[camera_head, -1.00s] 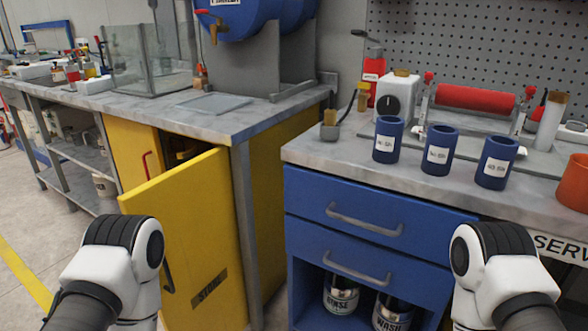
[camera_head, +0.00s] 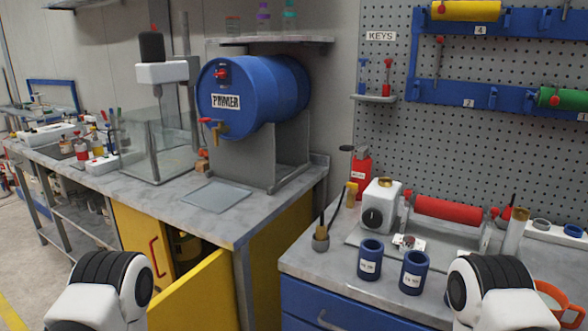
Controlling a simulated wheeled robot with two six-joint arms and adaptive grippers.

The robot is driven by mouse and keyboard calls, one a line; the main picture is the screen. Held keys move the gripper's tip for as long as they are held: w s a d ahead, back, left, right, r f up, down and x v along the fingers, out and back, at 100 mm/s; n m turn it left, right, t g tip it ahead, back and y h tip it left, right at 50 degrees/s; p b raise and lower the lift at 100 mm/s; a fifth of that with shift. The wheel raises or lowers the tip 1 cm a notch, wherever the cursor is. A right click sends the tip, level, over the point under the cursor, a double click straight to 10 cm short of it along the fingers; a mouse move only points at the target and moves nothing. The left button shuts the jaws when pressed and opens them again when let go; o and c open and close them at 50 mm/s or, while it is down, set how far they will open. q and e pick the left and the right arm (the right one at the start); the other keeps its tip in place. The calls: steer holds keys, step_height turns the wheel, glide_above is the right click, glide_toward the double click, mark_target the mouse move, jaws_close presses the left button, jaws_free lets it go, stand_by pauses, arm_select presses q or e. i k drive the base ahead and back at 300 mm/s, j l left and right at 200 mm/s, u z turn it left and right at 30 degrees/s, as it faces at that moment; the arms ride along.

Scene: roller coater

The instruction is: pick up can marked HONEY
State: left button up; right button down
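I cannot read the word HONEY on anything in view. Two dark blue cans with white labels, a left one (camera_head: 370,261) and a right one (camera_head: 414,273), stand upright on the grey bench at right; their label text is too small to read. A dark container with yellow (camera_head: 184,247) shows partly inside the yellow cabinet behind its open door (camera_head: 205,297). Only parts of my two arms show at the bottom left and bottom right. Neither gripper is in view. My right arm hides part of the bench.
A blue PRIMER drum (camera_head: 252,95) sits on a stand on the left bench, beside a glass tank (camera_head: 155,140). A red roller machine (camera_head: 448,210), a brush pot (camera_head: 320,240) and an orange container (camera_head: 556,298) stand on the right bench. The pegboard (camera_head: 385,140) is behind.

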mark_target(66, 146)
steer(key=u, duration=1.3)
steer(key=i+j+u, duration=0.3)
steer(key=i, duration=0.9)
steer(key=i+j+u, duration=0.2)
steer(key=i+u, duration=0.15)
steer(key=i, duration=0.9)
